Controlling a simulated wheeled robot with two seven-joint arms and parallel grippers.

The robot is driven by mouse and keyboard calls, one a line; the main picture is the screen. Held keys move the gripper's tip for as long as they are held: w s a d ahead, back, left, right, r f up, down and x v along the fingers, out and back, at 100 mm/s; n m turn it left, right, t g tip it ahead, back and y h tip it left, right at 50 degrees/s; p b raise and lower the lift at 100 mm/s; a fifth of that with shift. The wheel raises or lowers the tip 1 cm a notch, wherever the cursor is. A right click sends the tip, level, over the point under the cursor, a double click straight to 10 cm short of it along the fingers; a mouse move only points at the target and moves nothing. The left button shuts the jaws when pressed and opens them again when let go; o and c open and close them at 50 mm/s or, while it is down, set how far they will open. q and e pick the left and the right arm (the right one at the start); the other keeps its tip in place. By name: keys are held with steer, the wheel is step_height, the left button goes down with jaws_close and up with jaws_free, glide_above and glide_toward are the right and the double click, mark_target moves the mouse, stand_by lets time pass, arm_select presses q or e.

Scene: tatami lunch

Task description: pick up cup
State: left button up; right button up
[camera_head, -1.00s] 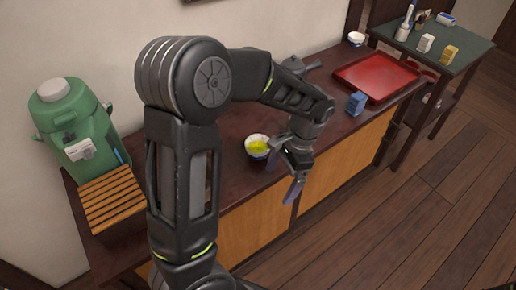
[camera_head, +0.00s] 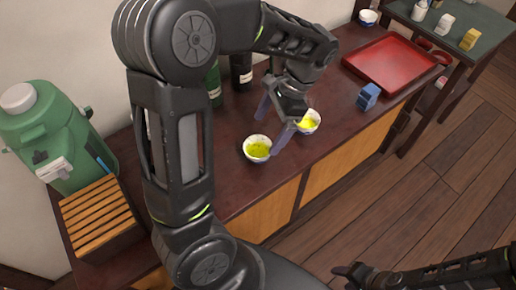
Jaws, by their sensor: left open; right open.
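A white cup with yellow-green contents (camera_head: 257,150) stands on the dark cabinet top near its front edge. A second similar cup (camera_head: 310,122) stands to its right, partly hidden by my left gripper. My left gripper (camera_head: 271,124) is open above the cabinet, its fingers pointing left and down between and over the two cups. It holds nothing, and I cannot tell whether a finger touches a cup. My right gripper (camera_head: 346,275) is open and empty at the bottom right, over the floor in front of the cabinet.
A blue block (camera_head: 368,96) and a red tray (camera_head: 393,62) lie to the right. A white bowl (camera_head: 368,18) stands behind. Dark bottles (camera_head: 241,70) stand at the wall. A green dispenser (camera_head: 52,135) and slatted wooden box (camera_head: 98,214) are at left.

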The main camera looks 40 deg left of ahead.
mark_target(258, 155)
arm_select(q)
steer(key=shift+x, duration=1.35)
steer(key=shift+x, duration=2.65)
steer(key=shift+w, duration=0.1)
steer(key=c, duration=1.6)
steer(key=shift+r, duration=0.2)
steer(key=shift+r, duration=4.85)
